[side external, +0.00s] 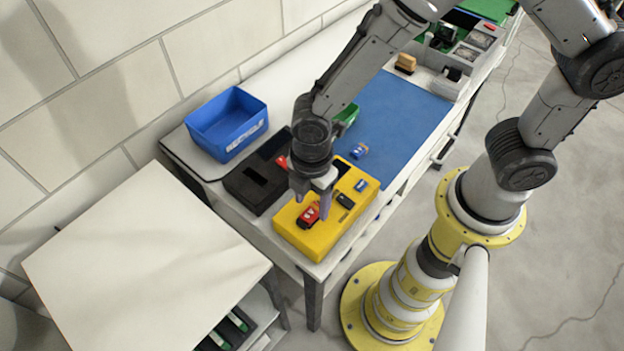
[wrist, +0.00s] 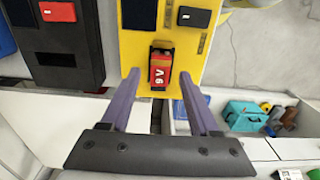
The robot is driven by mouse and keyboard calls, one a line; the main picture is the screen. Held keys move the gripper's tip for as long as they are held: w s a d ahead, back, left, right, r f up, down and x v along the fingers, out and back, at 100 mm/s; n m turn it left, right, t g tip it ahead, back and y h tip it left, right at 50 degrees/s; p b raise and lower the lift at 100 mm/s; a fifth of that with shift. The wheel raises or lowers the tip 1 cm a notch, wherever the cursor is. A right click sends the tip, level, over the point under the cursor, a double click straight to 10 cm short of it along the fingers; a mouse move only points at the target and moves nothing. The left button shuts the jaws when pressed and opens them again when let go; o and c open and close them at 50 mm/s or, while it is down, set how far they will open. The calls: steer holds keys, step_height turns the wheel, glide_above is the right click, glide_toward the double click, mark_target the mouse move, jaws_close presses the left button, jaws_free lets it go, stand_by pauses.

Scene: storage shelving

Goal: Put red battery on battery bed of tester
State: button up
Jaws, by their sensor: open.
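The yellow tester (side external: 341,231) sits at the near end of the bench; it also shows in the wrist view (wrist: 130,48). The red battery (side external: 309,214), marked 9V, lies on the tester near its front left edge. In the wrist view the red battery (wrist: 160,70) appears to lie in a dark recess, which I take as the bed; how fully it is seated I cannot tell. My gripper (side external: 312,207) is open, pointing down, with one finger on each side of the battery. In the wrist view gaps show between my gripper's (wrist: 161,76) fingers and the battery.
A black device (side external: 257,184) stands beside the tester. A blue bin (side external: 227,124) stands behind it. A blue mat (side external: 393,115) covers the bench further along, with a small blue battery (side external: 358,151) near the tester. A white cabinet top (side external: 145,265) at the left is clear.

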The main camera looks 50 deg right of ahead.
mark_target(312, 211)
step_height(312, 211, up, 10)
steer(key=s+d+r+m+t, duration=0.2)
steer(key=d+r+m+t, duration=0.1)
steer(key=d+r+m, duration=0.7)
steer(key=s+d+r+m+t, duration=0.2)
steer(key=s+d+r+m, duration=0.2)
steer(key=s+d+m, duration=0.3)
steer(key=shift+s+d+m+t, duration=0.3)
steer(key=shift+d+m, duration=0.2)
steer(key=shift+d, duration=0.55)
